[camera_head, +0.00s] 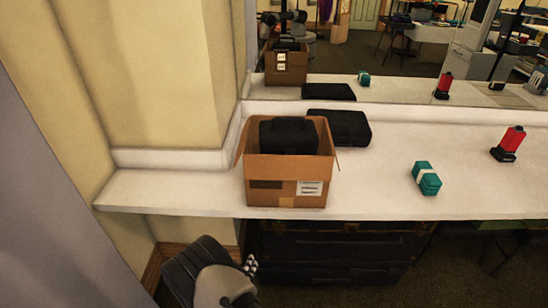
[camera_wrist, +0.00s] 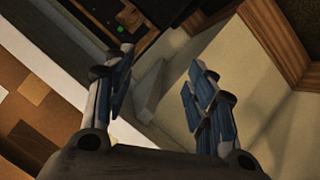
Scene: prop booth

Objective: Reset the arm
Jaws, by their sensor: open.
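My gripper (camera_wrist: 160,82) is open in the wrist view, its two blue-padded fingers apart with nothing between them. In the head view the arm's end (camera_head: 250,266) shows low at the bottom left, in front of the counter and below its top. It is clear of the objects on the counter. The wrist view looks past the fingers at a pale wall with brown wood trim and part of the cardboard box.
An open cardboard box (camera_head: 285,180) holding a black case (camera_head: 288,136) stands on the white counter (camera_head: 375,190). Another black case (camera_head: 340,126) lies behind it. A teal bundle (camera_head: 426,178) and a red-black device (camera_head: 508,144) are at right. Black trunks (camera_head: 330,250) sit below. A mirror backs the counter.

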